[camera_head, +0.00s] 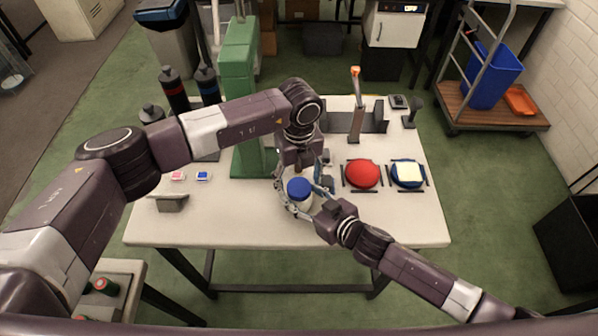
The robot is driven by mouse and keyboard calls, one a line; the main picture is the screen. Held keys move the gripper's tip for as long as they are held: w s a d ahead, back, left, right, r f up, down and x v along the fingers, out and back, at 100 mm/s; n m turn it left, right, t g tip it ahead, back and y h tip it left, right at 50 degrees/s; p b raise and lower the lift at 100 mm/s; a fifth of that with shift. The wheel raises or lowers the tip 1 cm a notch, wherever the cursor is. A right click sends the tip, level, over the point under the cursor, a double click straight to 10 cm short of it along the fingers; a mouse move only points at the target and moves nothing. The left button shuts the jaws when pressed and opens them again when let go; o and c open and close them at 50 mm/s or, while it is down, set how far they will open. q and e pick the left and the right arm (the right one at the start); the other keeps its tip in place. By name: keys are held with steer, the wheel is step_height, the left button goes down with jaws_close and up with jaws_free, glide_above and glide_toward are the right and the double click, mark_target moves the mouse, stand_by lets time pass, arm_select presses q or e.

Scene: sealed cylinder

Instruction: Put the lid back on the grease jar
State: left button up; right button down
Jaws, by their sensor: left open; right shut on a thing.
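The grease jar (302,203) is a small white jar near the front middle of the table. The blue lid (299,187) shows at its top; I cannot tell whether it is seated or only resting there. My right gripper (306,202) comes from the front right and is shut on the jar's body, which stands upright. My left gripper (297,182) is open, reaching down from behind the jar, with its fingers close around the lid. The fingers of both grippers crowd together and partly hide the jar.
A green press (243,95) stands behind on the left. A grey stand with an orange-tipped lever (356,105) is at the back. The front table strip is clear.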

arm_select(q)
steer(key=shift+f, duration=0.35)
steer(key=shift+c, duration=0.4)
steer(key=c, duration=1.1)
steer(key=o, duration=1.2)
steer(key=shift+r, duration=0.1)
steer(key=shift+r, duration=2.2)
steer(key=shift+o, duration=0.2)
